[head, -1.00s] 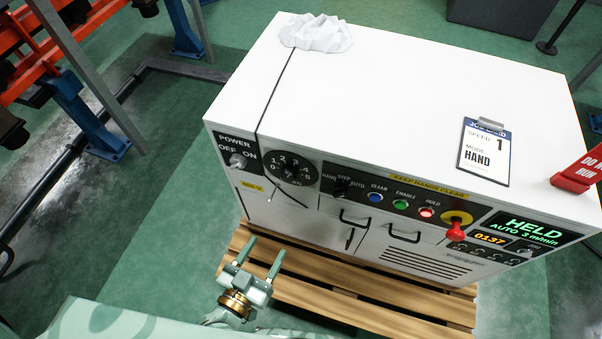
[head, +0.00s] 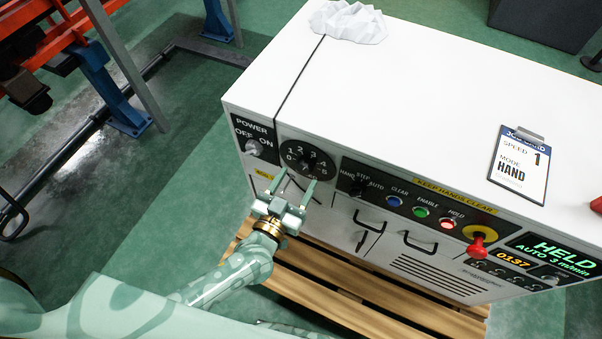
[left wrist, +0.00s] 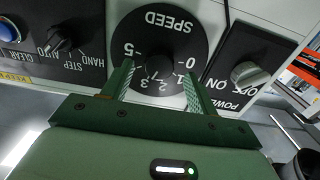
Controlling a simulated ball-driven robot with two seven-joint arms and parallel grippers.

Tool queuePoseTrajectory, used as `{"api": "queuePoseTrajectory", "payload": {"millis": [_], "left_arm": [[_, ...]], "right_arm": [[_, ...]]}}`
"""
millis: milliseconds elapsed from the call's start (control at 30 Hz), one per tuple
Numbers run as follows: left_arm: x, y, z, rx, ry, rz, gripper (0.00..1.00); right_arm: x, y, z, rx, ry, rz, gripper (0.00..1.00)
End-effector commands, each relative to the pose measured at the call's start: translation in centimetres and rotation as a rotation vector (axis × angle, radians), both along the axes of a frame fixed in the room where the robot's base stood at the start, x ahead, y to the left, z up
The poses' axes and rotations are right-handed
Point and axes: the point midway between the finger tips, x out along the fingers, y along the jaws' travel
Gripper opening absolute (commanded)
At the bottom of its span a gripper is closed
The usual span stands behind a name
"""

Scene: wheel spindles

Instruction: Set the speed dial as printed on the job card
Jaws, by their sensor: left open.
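The speed dial (head: 308,161) is a round black plate with white numbers 0 to 5 on the white cabinet's front. It also shows, upside down, in the left wrist view (left wrist: 160,30), with its dark knob partly behind my fingers. Which number the knob points to is unclear. The job card (head: 520,168) lies on the cabinet top and reads SPEED 1, MODE HAND. My left gripper (head: 294,187) is open and empty, just in front of and below the dial. In the left wrist view its fingers (left wrist: 158,85) stand either side of the knob. My right gripper is not in view.
The power switch (head: 254,146) is left of the dial and the mode selector (head: 358,187) right of it. Lit buttons, a red-and-yellow stop control (head: 479,240) and a display (head: 553,254) reading HELD, AUTO 3 m/min follow. Crumpled white material (head: 348,22) lies on top.

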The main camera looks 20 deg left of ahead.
Motion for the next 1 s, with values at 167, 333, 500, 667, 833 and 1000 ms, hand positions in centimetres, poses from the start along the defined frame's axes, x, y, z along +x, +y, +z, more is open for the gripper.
{"api": "queuePoseTrajectory", "payload": {"millis": [167,333,500,667,833,1000], "left_arm": [[2.2,-0.4,-0.1,0.0,0.001,0.0,0.59],[2.7,-0.5,0.0,0.0,0.0,0.0,0.59],[2.7,-0.5,0.0,0.0,0.0,0.0,0.59],[2.7,-0.5,0.0,0.0,0.0,0.0,0.2],[2.7,-0.5,0.0,-0.001,0.0,0.0,0.14],[2.7,-0.5,0.0,-0.024,0.005,0.0,0.14]], "right_arm": [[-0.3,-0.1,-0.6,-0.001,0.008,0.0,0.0],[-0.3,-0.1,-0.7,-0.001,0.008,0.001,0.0],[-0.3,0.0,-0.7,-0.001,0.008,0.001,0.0],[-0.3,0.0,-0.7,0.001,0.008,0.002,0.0],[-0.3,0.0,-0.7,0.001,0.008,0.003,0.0],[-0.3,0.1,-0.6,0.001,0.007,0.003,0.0]]}}
